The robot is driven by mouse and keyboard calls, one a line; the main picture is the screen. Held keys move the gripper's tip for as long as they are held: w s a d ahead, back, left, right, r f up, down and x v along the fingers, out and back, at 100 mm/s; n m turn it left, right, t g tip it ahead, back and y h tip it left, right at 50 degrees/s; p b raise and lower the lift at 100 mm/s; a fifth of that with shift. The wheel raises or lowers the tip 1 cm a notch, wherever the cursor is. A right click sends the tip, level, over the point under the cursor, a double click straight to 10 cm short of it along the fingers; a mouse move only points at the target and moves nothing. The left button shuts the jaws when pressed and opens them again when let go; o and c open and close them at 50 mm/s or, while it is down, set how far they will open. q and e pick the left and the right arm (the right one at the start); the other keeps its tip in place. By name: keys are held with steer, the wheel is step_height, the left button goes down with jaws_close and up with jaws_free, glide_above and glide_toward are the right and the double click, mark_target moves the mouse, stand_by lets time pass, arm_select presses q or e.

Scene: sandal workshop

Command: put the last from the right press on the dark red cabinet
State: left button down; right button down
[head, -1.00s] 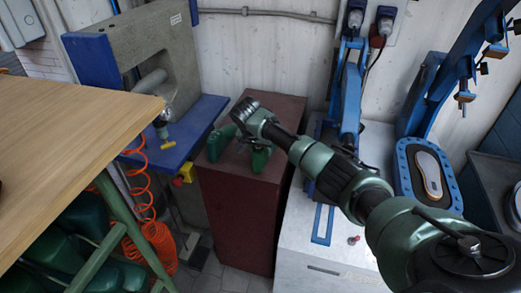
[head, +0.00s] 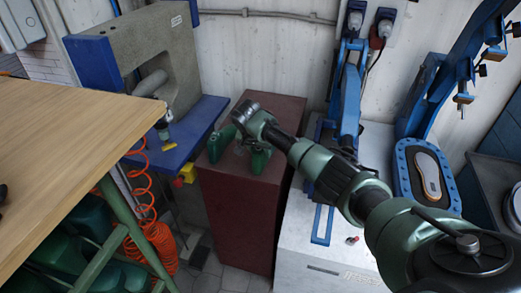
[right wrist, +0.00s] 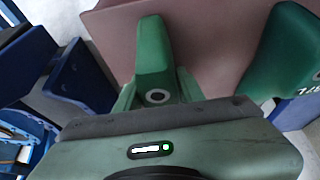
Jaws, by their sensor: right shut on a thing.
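The dark red cabinet (head: 245,215) stands at the centre of the head view; its top also shows in the right wrist view (right wrist: 215,30). My right gripper (right wrist: 157,92) is shut on a green last (right wrist: 154,48) over the cabinet top. That last shows in the head view (head: 260,160) below my wrist, partly hidden; I cannot tell whether it fully rests on the top. A second green last (head: 219,144) stands on the cabinet to its left. The right press (head: 436,110) is blue, with a pale sole-shaped piece (head: 430,174) on its oval pad. My left gripper is out of view.
A wooden table (head: 70,145) fills the left. A grey press with a blue table (head: 190,130) stands close to the cabinet's left. A white base (head: 300,245) with another blue press (head: 345,110) adjoins its right. An orange coiled hose (head: 150,235) hangs at the left.

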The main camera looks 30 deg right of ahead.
steer(key=shift+f, duration=0.4)
stand_by(0.8)
steer(key=c, duration=0.8)
jaws_free()
